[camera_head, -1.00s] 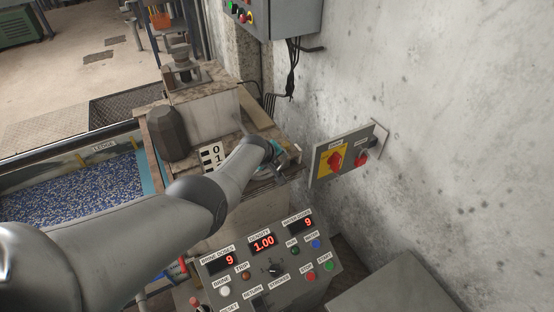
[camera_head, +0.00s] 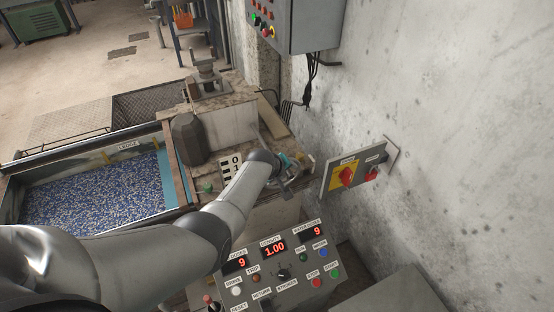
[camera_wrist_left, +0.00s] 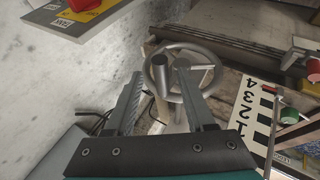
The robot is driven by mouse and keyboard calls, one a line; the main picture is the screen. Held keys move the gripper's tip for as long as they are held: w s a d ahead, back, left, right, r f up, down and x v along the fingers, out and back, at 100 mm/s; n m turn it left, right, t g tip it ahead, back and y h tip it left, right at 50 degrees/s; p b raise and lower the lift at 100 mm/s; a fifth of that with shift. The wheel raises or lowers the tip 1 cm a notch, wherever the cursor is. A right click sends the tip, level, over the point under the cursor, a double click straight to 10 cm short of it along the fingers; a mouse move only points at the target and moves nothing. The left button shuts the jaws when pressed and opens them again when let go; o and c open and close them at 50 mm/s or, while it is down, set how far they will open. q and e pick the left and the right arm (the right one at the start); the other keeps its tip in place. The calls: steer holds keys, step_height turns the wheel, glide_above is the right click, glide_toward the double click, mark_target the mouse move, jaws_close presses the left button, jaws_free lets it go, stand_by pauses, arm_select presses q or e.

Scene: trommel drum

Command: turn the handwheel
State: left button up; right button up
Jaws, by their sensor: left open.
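The handwheel (camera_wrist_left: 207,88) is a grey metal ring with spokes, seen in the left wrist view just beyond my fingers. Its upright cylindrical handle (camera_wrist_left: 160,72) appears between the two fingers, with gaps on both sides. My left gripper (camera_wrist_left: 159,77) is open; whether the fingers reach down around the handle is hard to tell. In the head view my left gripper (camera_head: 287,186) is at the right end of the machine, and my arm and gripper hide most of the wheel. My right gripper is not in view.
A wall switch panel (camera_head: 333,184) with red knobs is close right of the gripper. A control console (camera_head: 262,283) stands below the arm. A numbered black-and-white scale (camera_wrist_left: 256,110) lies beside the wheel. A trough of blue granules (camera_head: 100,195) is at left.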

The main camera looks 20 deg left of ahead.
arm_select(q)
steer(key=p+v, duration=0.4)
steer(key=v, duration=0.5)
steer(key=shift+p, duration=0.4)
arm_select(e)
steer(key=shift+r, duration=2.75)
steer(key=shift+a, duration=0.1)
arm_select(q)
steer(key=s+d+f+m+g+b, duration=0.1)
steer(key=s+f+m+g+b, duration=0.2)
steer(key=s+f, duration=0.95)
steer(key=s+f+m+g+b, duration=0.1)
steer(key=s+f+m+b, duration=0.2)
steer(key=s+f+b, duration=0.9)
steer(key=s+f+m+g, duration=0.1)
steer(key=s+f+m, duration=0.2)
steer(key=s+f, duration=0.6)
steer(key=s+f+m+g+y, duration=0.1)
steer(key=s+f+m, duration=0.3)
steer(key=s+f, duration=0.5)
steer(key=s, duration=0.5)
steer(key=shift+s+f+g+b, duration=0.25)
steer(key=shift+s+g+b, duration=0.05)
steer(key=shift+g+b, duration=0.1)
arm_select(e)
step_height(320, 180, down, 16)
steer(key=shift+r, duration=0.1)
